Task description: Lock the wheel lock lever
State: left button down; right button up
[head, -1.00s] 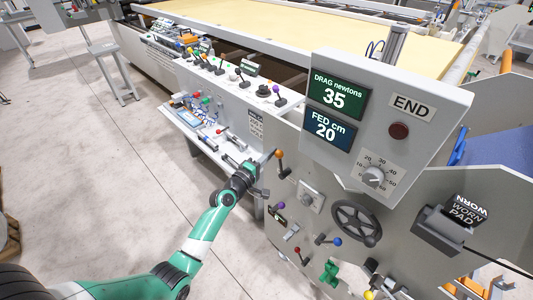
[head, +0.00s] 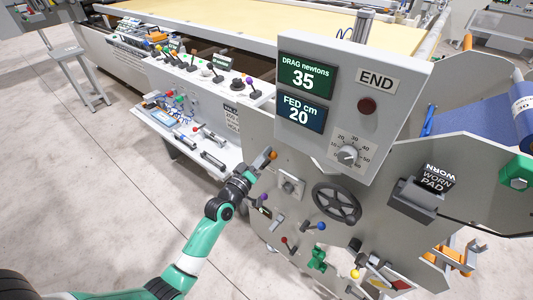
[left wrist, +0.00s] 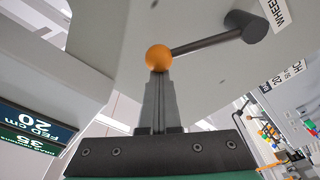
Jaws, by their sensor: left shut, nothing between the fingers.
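The wheel lock lever is a dark rod with an orange ball knob (left wrist: 158,57), seen close up in the left wrist view. Its rod (left wrist: 207,43) runs right from the ball to a dark round pivot beside a label reading "WHEEL". In the head view the orange knob (head: 273,155) shows at the panel's upper left edge. My left gripper (head: 265,160) is shut and empty, its tips right at the knob. In the left wrist view the shut fingers (left wrist: 158,78) end against or just short of the ball; I cannot tell if they touch. My right gripper is not in view.
A black handwheel (head: 337,202) sits right of the lever on the grey panel. Small levers with blue (head: 321,226), red and yellow knobs lie below. The display box (head: 350,110) juts out above. A parts shelf (head: 190,135) stands left; open floor lies farther left.

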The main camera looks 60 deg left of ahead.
pick_arm(q)
jog(key=shift+d, duration=0.1)
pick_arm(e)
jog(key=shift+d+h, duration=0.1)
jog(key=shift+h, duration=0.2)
pick_arm(q)
jog(key=a+r, duration=0.1)
jog(key=s+a+r, duration=0.1)
jog(key=a, duration=0.1)
jog(key=shift+r, duration=0.35)
jog(key=v, duration=0.9)
jog(key=shift+d+p, duration=0.25)
jog(key=shift+p, duration=0.15)
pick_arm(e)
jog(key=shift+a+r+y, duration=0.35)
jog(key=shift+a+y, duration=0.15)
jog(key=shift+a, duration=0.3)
pick_arm(q)
jog(key=shift+s, duration=0.1)
